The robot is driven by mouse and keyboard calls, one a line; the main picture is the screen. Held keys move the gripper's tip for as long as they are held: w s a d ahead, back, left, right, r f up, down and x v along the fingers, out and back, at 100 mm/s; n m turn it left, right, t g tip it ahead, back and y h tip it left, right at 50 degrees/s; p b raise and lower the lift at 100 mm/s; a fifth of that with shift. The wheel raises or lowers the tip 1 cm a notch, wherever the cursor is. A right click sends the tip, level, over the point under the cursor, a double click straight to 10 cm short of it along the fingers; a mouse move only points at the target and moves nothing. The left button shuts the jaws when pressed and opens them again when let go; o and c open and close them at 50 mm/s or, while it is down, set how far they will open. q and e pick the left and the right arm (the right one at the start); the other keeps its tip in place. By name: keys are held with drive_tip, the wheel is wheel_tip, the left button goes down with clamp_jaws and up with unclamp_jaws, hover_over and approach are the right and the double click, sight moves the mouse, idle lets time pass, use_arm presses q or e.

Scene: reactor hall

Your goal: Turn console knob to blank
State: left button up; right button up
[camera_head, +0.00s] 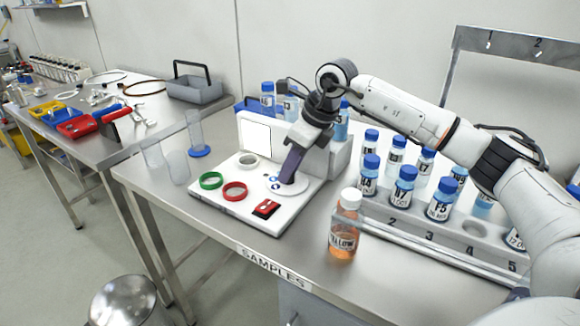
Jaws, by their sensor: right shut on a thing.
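The white console (236,212) stands on the left part of the steel bench. It has an upright back with a blank white screen (256,138). A white round dial plate with blue marks (274,187) is on its right side. My right gripper (291,177) reaches down from above and is shut at the centre of this dial. The knob itself is mostly hidden by the fingers, so I cannot tell its pointing direction. My left gripper is not in view.
The console deck also carries a green ring (211,180), a red ring (234,191) and a red switch (266,209). An orange bottle (345,226) stands close to its right. A rack (402,214) of blue-capped bottles is further right. Clear cylinders (178,167) stand at left.

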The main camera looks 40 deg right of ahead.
drive_tip(key=shift+d+n+g+y+p, duration=0.1)
drive_tip(key=shift+n+g+y+p, duration=0.2)
drive_tip(key=shift+n, duration=0.8)
drive_tip(key=shift+n+g+y+p, duration=0.2)
drive_tip(key=shift+n+y+p, duration=0.2)
drive_tip(key=shift+n, duration=0.7)
drive_tip(key=o, duration=1.1)
drive_tip(key=shift+c, duration=0.2)
drive_tip(key=shift+w+d+r, duration=0.1)
